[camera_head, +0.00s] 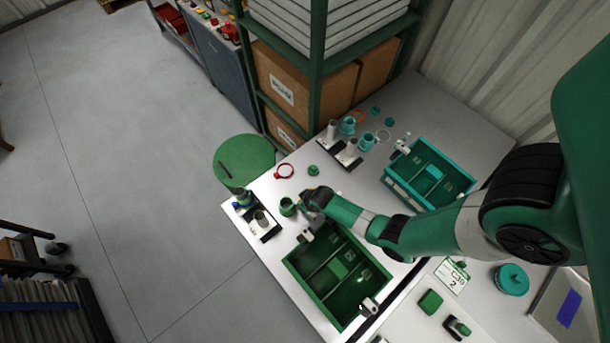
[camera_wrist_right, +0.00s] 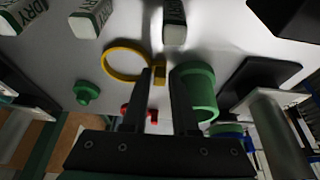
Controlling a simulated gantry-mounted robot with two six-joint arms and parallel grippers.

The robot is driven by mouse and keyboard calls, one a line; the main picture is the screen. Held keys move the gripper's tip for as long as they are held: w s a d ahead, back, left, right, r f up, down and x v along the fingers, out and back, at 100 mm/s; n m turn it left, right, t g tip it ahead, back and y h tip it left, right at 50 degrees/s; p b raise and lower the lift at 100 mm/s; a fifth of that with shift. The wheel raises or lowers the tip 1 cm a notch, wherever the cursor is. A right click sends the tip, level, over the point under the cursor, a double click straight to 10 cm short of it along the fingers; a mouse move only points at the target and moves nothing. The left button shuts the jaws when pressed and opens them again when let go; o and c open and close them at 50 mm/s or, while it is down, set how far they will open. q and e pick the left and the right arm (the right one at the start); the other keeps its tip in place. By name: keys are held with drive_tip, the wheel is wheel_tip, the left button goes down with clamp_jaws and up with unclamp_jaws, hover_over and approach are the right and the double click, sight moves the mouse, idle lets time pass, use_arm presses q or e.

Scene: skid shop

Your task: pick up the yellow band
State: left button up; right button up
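The yellow band (camera_wrist_right: 108,53) is a ring with a small block-like clasp (camera_wrist_right: 158,72), lying on the white tabletop in the right wrist view. I cannot make the band out in the head view, where my right gripper covers that spot. My right gripper (camera_wrist_right: 161,72) is open, its two dark fingers apart. The clasp shows between the fingertips, and the ring extends to the left of the left finger. I cannot tell whether the fingers touch the clasp. The right gripper also shows in the head view (camera_head: 308,203), low over the table. My left gripper is not in view.
A green cup (camera_wrist_right: 203,90) stands close beside the right finger. White packets marked DRY (camera_wrist_right: 174,22) and a green knob (camera_wrist_right: 87,93) are nearby.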

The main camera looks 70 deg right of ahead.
clamp_jaws()
drive_tip(key=shift+r, duration=0.1)
